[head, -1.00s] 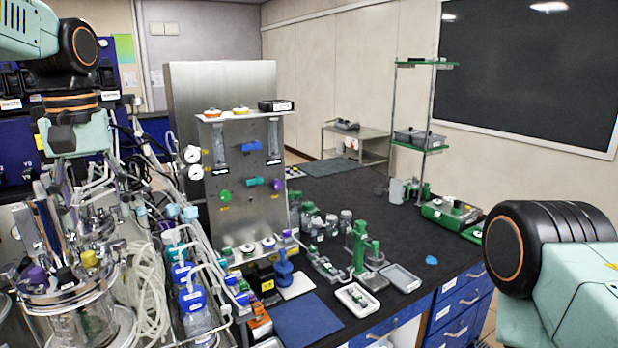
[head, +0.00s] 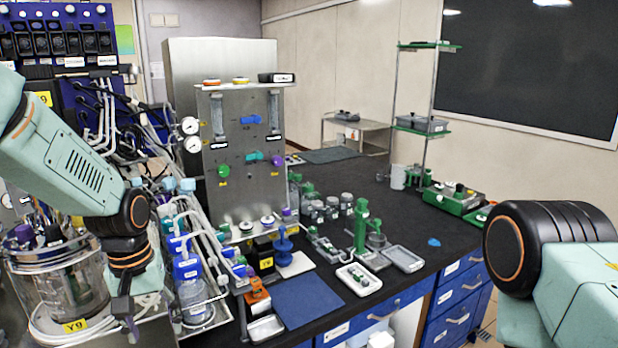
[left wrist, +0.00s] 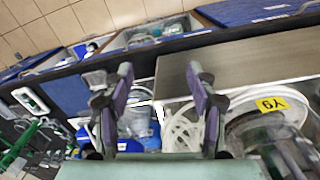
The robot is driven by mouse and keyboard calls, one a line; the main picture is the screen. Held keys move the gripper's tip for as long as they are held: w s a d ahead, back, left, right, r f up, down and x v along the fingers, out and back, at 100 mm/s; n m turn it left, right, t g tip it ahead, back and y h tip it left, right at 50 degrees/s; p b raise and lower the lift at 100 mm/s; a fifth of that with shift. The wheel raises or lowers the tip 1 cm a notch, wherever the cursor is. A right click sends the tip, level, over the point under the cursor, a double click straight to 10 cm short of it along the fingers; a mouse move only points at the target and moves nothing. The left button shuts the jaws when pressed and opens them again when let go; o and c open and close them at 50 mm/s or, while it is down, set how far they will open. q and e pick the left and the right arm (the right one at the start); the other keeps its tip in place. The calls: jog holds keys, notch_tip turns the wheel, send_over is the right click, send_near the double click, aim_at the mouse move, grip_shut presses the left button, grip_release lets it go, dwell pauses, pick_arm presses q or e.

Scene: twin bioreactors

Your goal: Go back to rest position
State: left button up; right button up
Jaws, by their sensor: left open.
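My left gripper (head: 128,318) points down in the head view, between the glass bioreactor vessel (head: 62,290) at the left and the blue-capped bottles (head: 190,290) at the right. In the left wrist view the two purple-grey fingers (left wrist: 160,80) stand apart with nothing held between them. Beyond them show coiled clear tubing (left wrist: 182,128) and the vessel with its yellow Y9 label (left wrist: 272,104). My right arm shows only as a black-and-teal joint at the right edge of the head view. Its gripper is out of the picture.
A metal panel (head: 240,170) with valves and flow meters stands beside the bottles. The black bench (head: 330,215) carries a blue mat (head: 306,300), small trays, a green stand (head: 361,225) and several jars. Blue drawers (head: 463,290) are below.

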pick_arm(q)
jog(key=s+d+f+m+b, duration=0.15)
jog(key=s+f+b, duration=0.35)
jog(key=f, duration=0.8)
jog(key=s+d+f+b, duration=0.25)
jog(key=s+f, duration=0.55)
jog(key=f, duration=0.5)
jog(key=s+f+m+b, duration=0.2)
jog(key=s+f+b, duration=0.6)
jog(key=s+f, duration=0.6)
jog(key=s, duration=0.4)
jog(key=shift+s+d+f+b, duration=0.2)
jog(key=shift+s+f+b, duration=0.15)
jog(key=shift+b, duration=0.05)
pick_arm(e)
notch_tip(320, 180, down, 18)
jog(key=shift+r, duration=0.15)
jog(key=shift+w, duration=0.15)
